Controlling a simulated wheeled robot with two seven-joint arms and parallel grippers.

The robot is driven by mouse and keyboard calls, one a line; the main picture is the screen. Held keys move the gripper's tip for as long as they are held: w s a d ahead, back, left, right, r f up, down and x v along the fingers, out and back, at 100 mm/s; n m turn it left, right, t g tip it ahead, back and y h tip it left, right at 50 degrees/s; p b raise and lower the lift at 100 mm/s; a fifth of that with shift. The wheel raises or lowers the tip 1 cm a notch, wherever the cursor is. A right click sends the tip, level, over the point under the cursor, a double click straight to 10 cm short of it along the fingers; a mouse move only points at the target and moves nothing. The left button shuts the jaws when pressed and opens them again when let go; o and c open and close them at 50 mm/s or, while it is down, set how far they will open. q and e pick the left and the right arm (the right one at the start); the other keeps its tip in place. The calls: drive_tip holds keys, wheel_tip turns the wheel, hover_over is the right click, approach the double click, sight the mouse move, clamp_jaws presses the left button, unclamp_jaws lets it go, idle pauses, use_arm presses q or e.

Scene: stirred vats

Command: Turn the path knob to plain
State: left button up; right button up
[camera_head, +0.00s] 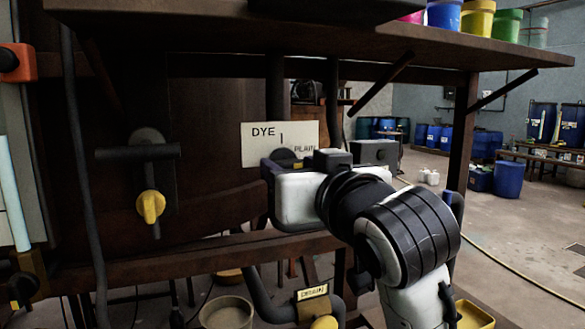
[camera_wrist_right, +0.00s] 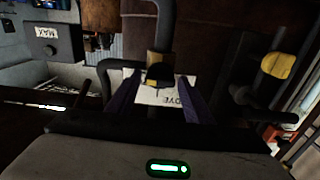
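The white sign (camera_head: 262,131) reading DYE and PLAIN hangs on the vat's front in the head view. My right gripper is in front of its lower edge, with the arm coming in from the lower right. The path knob is mostly hidden there. In the right wrist view the sign (camera_wrist_right: 150,94) appears upside down between the two purple fingers of my right gripper (camera_wrist_right: 158,80). A brownish-yellow knob with a dark part (camera_wrist_right: 158,68) shows between the fingertips, with gaps at its sides. The fingers are apart. Whether they touch the knob is unclear. My left gripper is out of view.
A yellow-handled valve (camera_head: 151,206) is left of the sign. A DRAIN label (camera_head: 313,291) and yellow knob (camera_head: 325,322) are below, beside a bucket (camera_head: 228,314). A dark MAX box (camera_wrist_right: 50,42) is near the gripper. A shelf (camera_head: 300,42) overhangs above; open floor lies right.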

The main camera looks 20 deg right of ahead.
drive_tip(key=shift+o, duration=0.7)
drive_tip(key=s+b, duration=0.4)
drive_tip(key=s, duration=0.6)
drive_tip(key=shift+s+d, duration=0.15)
